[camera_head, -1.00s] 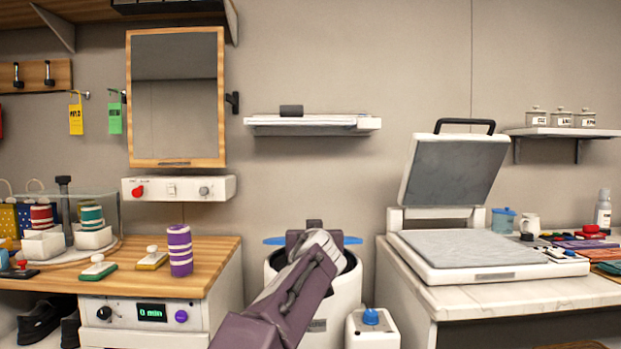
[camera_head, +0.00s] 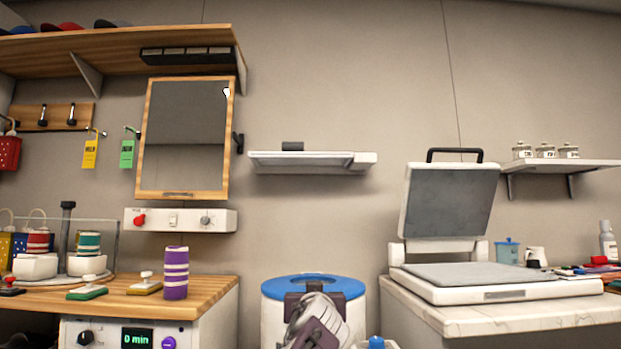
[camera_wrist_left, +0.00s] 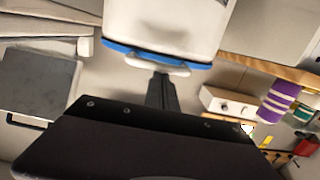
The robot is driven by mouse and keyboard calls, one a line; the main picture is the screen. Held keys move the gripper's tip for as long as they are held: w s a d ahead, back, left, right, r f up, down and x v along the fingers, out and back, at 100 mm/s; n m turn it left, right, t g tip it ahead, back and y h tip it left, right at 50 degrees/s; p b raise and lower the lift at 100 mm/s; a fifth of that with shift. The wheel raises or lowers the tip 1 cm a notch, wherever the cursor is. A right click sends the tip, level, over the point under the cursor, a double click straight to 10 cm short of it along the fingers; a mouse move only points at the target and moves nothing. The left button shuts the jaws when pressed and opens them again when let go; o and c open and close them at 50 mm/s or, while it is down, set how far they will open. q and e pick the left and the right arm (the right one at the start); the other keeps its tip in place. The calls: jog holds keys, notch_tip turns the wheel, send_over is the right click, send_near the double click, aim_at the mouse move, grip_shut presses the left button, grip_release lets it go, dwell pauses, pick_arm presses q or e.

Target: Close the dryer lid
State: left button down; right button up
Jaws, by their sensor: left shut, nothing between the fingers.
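The dryer is the white drum (camera_head: 275,318) standing between the two counters. Its blue lid (camera_head: 345,285) lies flat across the drum's top, and no dark opening shows. In the left wrist view the drum (camera_wrist_left: 165,22) appears upside down with the blue lid (camera_wrist_left: 115,47) along its edge. My left gripper (camera_head: 318,296) is in front of the drum in the head view, covering part of the lid's near edge. Its shut fingers (camera_wrist_left: 161,88) point towards the lid and hold nothing. I cannot tell whether they touch it. My right gripper is in neither view.
A wooden-topped counter (camera_head: 215,290) with a purple striped cylinder (camera_head: 176,273) is to the left. A white counter (camera_head: 465,320) with an open heat press (camera_head: 450,200) is to the right. A wall shelf (camera_head: 312,162) hangs above the drum. A blue-topped white box (camera_head: 376,343) stands low beside it.

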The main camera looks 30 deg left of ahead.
pick_arm(q)
jog(key=shift+w+f+g, duration=0.15)
jog(key=shift+f+g, duration=0.25)
jog(key=shift+f, duration=0.6)
notch_tip(320, 180, up, 6)
jog(key=p, duration=0.5)
jog(key=s+d+f+b, duration=0.1)
jog(key=s+d+b, duration=0.2)
jog(key=s, duration=0.5)
jog(key=shift+d+f+t, duration=0.25)
jog(key=shift+d+t, duration=0.15)
jog(key=shift+d, duration=0.5)
